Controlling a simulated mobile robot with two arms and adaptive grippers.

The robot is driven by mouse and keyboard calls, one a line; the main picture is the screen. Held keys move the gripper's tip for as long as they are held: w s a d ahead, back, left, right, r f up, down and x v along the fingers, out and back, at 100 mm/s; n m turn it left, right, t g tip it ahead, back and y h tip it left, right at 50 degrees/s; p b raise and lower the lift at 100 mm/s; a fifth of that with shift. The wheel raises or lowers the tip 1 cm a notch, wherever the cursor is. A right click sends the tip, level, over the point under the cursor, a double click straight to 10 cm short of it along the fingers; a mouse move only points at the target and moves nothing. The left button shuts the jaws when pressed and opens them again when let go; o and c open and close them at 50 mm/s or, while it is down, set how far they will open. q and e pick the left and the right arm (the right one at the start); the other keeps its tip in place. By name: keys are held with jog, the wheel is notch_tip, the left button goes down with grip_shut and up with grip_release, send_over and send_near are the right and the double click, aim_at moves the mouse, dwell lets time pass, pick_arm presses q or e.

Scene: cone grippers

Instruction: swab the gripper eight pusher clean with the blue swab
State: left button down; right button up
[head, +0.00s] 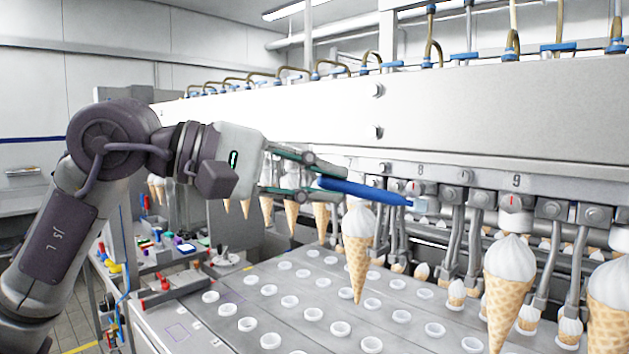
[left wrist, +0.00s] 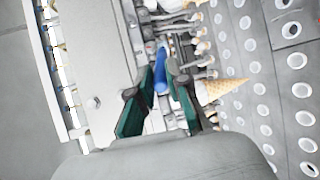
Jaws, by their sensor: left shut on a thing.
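My left gripper (head: 336,183) reaches in from the left in the head view, shut on the blue swab (head: 365,190). The swab points right, its pale tip close to the block under label 8. That block, the gripper eight pusher (head: 416,188), has a small red mark on its face. I cannot tell whether the tip touches it. In the left wrist view the blue swab (left wrist: 162,72) lies between the green-padded fingers of the left gripper (left wrist: 167,66). My right gripper is not in view.
A cone with white cream (head: 359,250) hangs just below the swab. More filled cones (head: 510,275) hang to the right. A steel plate with rows of white-rimmed holes (head: 270,318) lies below. A long white beam (head: 280,120) runs above the pushers. A cluttered bench (head: 165,258) stands at left.

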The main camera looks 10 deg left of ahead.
pick_arm(q)
jog(key=shift+s, duration=0.1)
jog(key=shift+s+a+b, duration=0.55)
jog(key=shift+s+a, duration=0.3)
jog(key=shift+s, duration=0.35)
jog(key=shift+s+a+b, duration=0.5)
jog(key=shift+s+a, duration=0.35)
jog(key=shift+s, duration=0.3)
jog(key=shift+s+a+b, duration=0.45)
jog(key=shift+s+a, duration=0.5)
jog(key=shift+s, duration=0.25)
jog(key=shift+d+f, duration=0.1)
jog(key=shift+d, duration=0.05)
